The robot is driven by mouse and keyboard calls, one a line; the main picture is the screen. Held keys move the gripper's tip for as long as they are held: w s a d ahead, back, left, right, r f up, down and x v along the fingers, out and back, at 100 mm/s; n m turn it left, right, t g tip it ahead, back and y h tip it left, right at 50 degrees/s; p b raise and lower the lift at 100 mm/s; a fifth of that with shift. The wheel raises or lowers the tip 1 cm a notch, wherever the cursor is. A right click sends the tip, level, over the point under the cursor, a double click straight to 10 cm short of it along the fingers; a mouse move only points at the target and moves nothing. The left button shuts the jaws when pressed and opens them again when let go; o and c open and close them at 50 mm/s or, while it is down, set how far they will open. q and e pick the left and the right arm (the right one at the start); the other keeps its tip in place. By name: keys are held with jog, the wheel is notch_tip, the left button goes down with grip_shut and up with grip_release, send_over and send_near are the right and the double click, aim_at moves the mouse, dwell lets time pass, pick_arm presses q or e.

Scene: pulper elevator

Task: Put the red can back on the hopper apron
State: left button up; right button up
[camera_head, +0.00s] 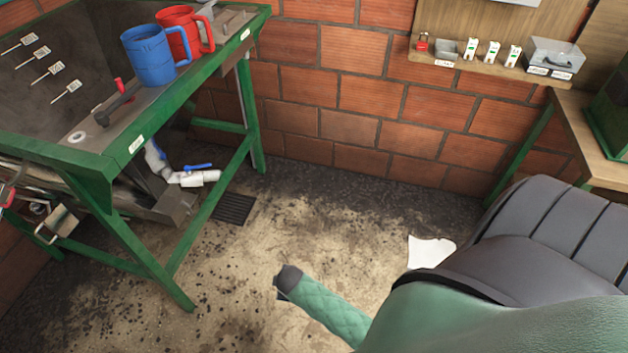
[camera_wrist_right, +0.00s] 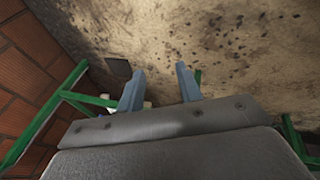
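The red can (camera_head: 183,32) is a mug-shaped vessel with a handle on its right. It stands upright on the grey top of the green-framed hopper bench (camera_head: 128,148), toward its far right end. A similar blue can (camera_head: 152,56) stands in front of it and hides part of its left side. In the right wrist view, my right gripper (camera_wrist_right: 160,68) is open, with two blue-grey fingers apart and nothing between them; bare floor lies beyond. No can shows in that view. My left gripper is not in view.
White pipework with a blue valve (camera_head: 197,176) sits under the bench. A wooden shelf (camera_head: 490,66) holds a red padlock and small boxes. The stained floor (camera_head: 240,280) between is mostly clear.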

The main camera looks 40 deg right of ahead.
jog(key=s+a+f+m+g, duration=0.1)
jog(key=s+f+m, duration=0.1)
jog(key=s, duration=0.5)
jog(key=s+a+f+m+g, duration=0.1)
jog(key=s+f+m, duration=0.2)
jog(key=s, duration=0.4)
jog(key=s+a+f+m+g+y, duration=0.1)
jog(key=s+f+m, duration=0.1)
jog(key=s+f, duration=0.2)
jog(key=s, duration=0.3)
jog(key=shift+s+f, duration=0.3)
jog(key=shift+f, duration=0.05)
